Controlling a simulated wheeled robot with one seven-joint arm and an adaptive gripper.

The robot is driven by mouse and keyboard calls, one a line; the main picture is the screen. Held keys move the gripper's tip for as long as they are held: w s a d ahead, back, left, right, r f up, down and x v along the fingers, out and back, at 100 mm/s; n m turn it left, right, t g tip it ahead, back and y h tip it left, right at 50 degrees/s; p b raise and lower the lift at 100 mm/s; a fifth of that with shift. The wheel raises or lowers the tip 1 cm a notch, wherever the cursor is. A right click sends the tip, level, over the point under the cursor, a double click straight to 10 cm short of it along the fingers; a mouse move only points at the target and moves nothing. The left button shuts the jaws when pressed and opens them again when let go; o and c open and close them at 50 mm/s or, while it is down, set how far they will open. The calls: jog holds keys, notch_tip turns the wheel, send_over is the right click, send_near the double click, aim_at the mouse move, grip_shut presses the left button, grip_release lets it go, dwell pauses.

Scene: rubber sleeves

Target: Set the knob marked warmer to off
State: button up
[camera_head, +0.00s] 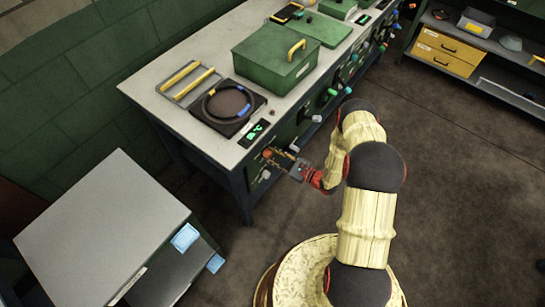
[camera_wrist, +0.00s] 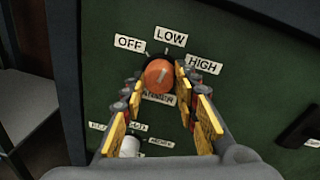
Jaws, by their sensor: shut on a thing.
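The orange knob (camera_wrist: 159,74) is on a dark green panel (camera_wrist: 105,75), with the labels OFF (camera_wrist: 129,43), LOW (camera_wrist: 171,37) and HIGH (camera_wrist: 203,64) around its upper side. The label under it (camera_wrist: 157,98) is partly hidden and seems to read WARMER. A short pale mark shows on the knob's face; its exact setting is hard to tell. My gripper (camera_wrist: 158,82) has its fingers on either side of the knob and is shut on it. In the head view my gripper (camera_head: 284,161) is at the bench's front panel, and the knob is small there.
A white knob (camera_wrist: 129,147) with its own labels sits below left, and a black handle (camera_wrist: 301,126) is at the right. The bench (camera_head: 171,118) carries a round cable on a dark plate (camera_head: 228,127) and a green box (camera_head: 270,70). A grey cabinet (camera_head: 98,222) stands at lower left.

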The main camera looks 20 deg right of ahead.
jog(key=n+h+b, duration=0.1)
jog(key=n, duration=0.5)
jog(key=shift+b, duration=0.4)
jog(key=n+b, duration=0.1)
jog(key=n, duration=0.4)
jog(key=shift+r+t+b, duration=0.1)
jog(key=shift+t+b, duration=0.2)
jog(key=shift+b, duration=0.1)
jog(key=o, duration=1)
jog(key=shift+o, duration=0.8)
jog(key=v, duration=1.2)
jog(key=shift+a+r, duration=0.15)
jog(key=shift+a, duration=0.05)
